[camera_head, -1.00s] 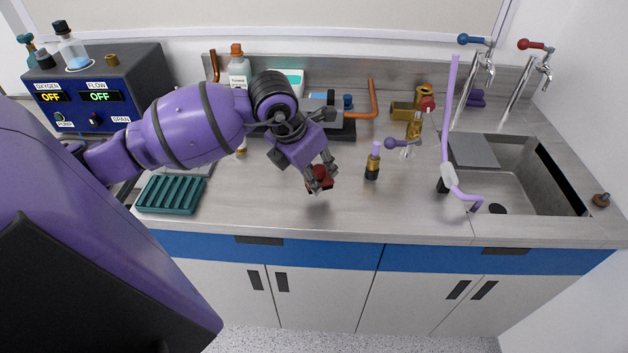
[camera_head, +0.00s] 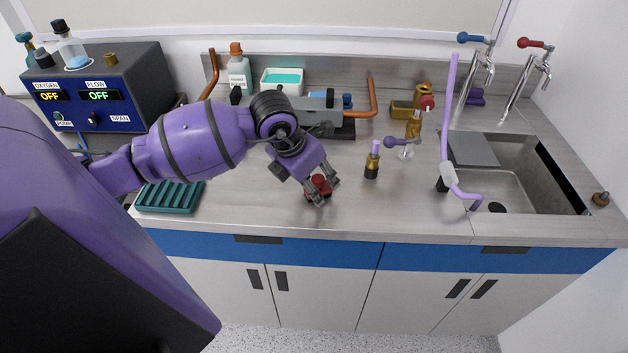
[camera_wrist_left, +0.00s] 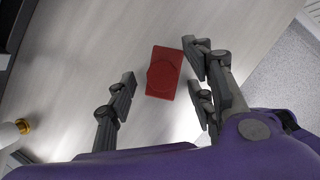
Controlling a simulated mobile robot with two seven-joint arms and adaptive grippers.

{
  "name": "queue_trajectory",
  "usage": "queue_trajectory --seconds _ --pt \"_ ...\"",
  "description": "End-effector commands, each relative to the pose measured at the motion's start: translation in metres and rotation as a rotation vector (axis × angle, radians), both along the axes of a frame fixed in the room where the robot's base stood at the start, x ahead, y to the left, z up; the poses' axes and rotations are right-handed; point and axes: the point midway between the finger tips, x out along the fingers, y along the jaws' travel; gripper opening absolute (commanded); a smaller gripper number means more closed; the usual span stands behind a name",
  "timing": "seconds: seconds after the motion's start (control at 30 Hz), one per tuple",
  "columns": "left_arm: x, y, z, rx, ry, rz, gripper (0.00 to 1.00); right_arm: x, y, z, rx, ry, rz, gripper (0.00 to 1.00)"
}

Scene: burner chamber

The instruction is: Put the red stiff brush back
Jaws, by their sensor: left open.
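The red stiff brush (camera_head: 319,184) shows as a small red block on the steel counter near its front edge. In the left wrist view the brush (camera_wrist_left: 163,73) is a flat rectangle with a round raised part; no bristles show. My left gripper (camera_head: 326,194) is open just over the brush and partly hides it in the head view. In the wrist view, the open fingers of the left gripper (camera_wrist_left: 158,68) are on either side of the brush, with a gap at the left finger. Whether the right finger touches it is unclear. My right gripper is not in view.
A teal slotted rack (camera_head: 170,197) sits left on the counter (camera_head: 260,210). A brass fitting with a lilac top (camera_head: 372,160) stands right of the gripper. Copper pipes (camera_head: 372,98), a white tray (camera_head: 282,82) and a sink (camera_head: 508,180) lie beyond. The counter's front strip is clear.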

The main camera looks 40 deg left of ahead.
Motion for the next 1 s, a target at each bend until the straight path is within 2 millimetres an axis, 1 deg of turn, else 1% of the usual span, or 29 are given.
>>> queue_trajectory --seconds 0.07,0.17,0.27,0.6,0.7,0.83,1.0 --pt "0.0 0.0 0.001 0.0 -0.001 0.0 0.48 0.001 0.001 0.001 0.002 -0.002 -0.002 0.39" --pt "0.0 0.0 0.007 0.001 -0.003 -0.001 0.48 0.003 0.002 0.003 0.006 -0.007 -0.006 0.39" --pt "-0.005 0.003 0.019 0.002 -0.004 0.0 0.48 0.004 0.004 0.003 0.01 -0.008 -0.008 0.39" --pt "-0.032 0.008 0.086 0.003 -0.003 -0.001 0.48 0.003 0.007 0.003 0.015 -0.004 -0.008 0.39" --pt "-0.038 0.01 0.1 0.002 -0.002 0.0 0.48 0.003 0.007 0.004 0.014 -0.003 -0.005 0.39" --pt "-0.043 0.01 0.111 0.001 0.0 0.0 0.48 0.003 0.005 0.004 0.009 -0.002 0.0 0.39" --pt "-0.045 0.011 0.115 0.0 0.001 0.0 0.48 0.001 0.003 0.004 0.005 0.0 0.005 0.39"
